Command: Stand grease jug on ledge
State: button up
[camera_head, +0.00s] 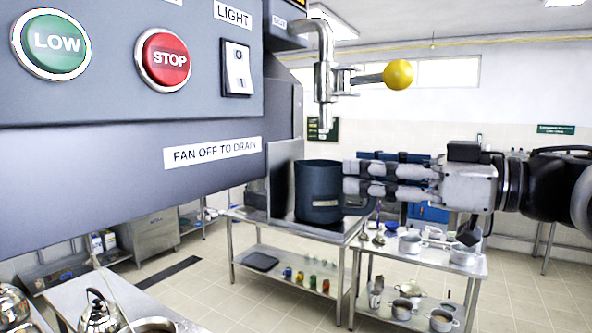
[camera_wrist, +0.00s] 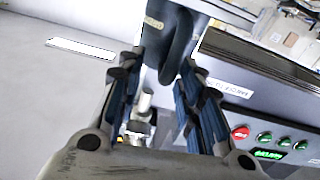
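The grease jug (camera_head: 318,200) is dark blue-grey with a pale label. It is upright in the head view, below and near the spout end of a metal tap. Its handle is on the right, partly hidden by my gripper (camera_head: 350,178), which reaches in from the right. In the wrist view the dark jug handle (camera_wrist: 170,65) lies between the fingers of my gripper (camera_wrist: 160,65). The fingers appear shut on it, though the contact is partly hidden. No support shows directly under the jug, which seems held in the air. I cannot single out the ledge with certainty.
A grey control panel (camera_head: 120,150) with buttons fills the upper left. The tap (camera_head: 325,80) has a yellow ball lever (camera_head: 398,74). Behind stand a steel table (camera_head: 335,238) and a rack with pots (camera_head: 410,245). Kettles (camera_head: 98,312) stand at the lower left.

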jog(key=v, duration=1.1)
jog(key=shift+s, duration=0.2)
jog(key=shift+w, duration=0.15)
